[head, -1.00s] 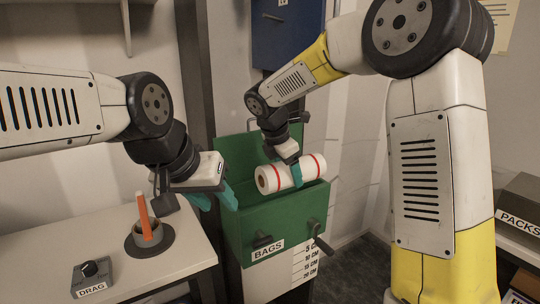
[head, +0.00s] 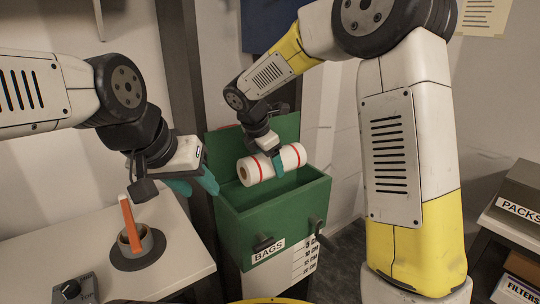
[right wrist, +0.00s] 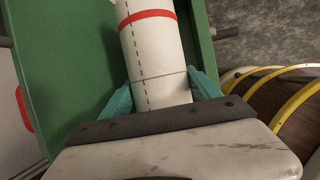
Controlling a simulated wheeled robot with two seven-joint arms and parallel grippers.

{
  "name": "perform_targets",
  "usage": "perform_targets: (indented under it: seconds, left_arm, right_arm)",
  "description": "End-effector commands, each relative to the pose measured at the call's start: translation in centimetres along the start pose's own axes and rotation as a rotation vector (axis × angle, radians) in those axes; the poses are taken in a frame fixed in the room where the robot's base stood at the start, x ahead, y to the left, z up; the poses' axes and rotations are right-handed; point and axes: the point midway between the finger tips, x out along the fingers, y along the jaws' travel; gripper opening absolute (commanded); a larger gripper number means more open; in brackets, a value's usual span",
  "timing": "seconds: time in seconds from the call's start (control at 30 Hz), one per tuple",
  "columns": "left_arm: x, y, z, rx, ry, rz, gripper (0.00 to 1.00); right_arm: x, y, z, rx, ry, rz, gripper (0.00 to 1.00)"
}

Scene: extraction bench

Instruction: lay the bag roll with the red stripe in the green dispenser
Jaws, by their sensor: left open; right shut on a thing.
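The white bag roll (head: 262,168) with red stripes is held by my right gripper (head: 277,163), slightly tilted, at the mouth of the green dispenser (head: 275,216) labelled BAGS. In the right wrist view the roll (right wrist: 155,60) lies between the teal fingers of the gripper (right wrist: 162,95), with a red band across it and a dashed line along it. The dispenser's green wall (right wrist: 60,80) shows beside and beneath it. I cannot tell whether the roll touches the dispenser. My left gripper (head: 195,183) is open and empty, left of the dispenser.
An orange stick stands in a grey cup (head: 142,240) on the white bench (head: 185,262) at left, with a grey knob box (head: 72,292) in front. The dispenser has a crank (head: 318,232) at its front right. Boxes labelled PACKS (head: 515,198) and FILTERS (head: 515,290) are at right.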

Motion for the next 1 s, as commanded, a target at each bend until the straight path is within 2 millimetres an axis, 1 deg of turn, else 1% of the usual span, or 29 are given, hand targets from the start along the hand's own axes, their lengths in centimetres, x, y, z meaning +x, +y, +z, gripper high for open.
perform_targets:
  seconds: [0.13, 0.43, 0.47, 0.5, 0.57, 0.87, 1.0]
  left_arm:
    - [0.00, 0.00, 0.00, 0.000, 0.000, 0.000, 0.41]
    - [0.00, 0.00, 0.00, 0.000, 0.000, 0.000, 0.41]
    - [0.00, 0.00, 0.00, 0.000, 0.000, 0.000, 0.41]
    - [0.00, 0.00, 0.00, 0.000, 0.000, 0.000, 0.41]
    - [0.00, 0.00, 0.00, 0.000, 0.000, 0.000, 0.41]
    - [0.01, 0.00, 0.00, 0.000, 0.000, 0.000, 0.41]
    - [0.00, 0.00, 0.00, 0.000, 0.000, 0.000, 0.41]
  right_arm:
    - [0.83, -0.17, -0.31, -0.002, -0.001, -0.001, 0.15]
    - [0.99, -0.16, -0.39, -0.001, -0.001, 0.000, 0.15]
    - [0.98, -0.16, -0.39, 0.000, -0.001, 0.000, 0.77]
    - [0.98, -0.16, -0.39, -0.001, 0.000, 0.000, 0.85]
    - [0.98, -0.16, -0.39, -0.001, 0.000, 0.000, 0.97]
    - [0.99, -0.20, -0.41, -0.001, 0.000, -0.001, 0.97]
    - [0.29, -0.05, -0.10, 0.001, -0.001, 0.000, 0.97]
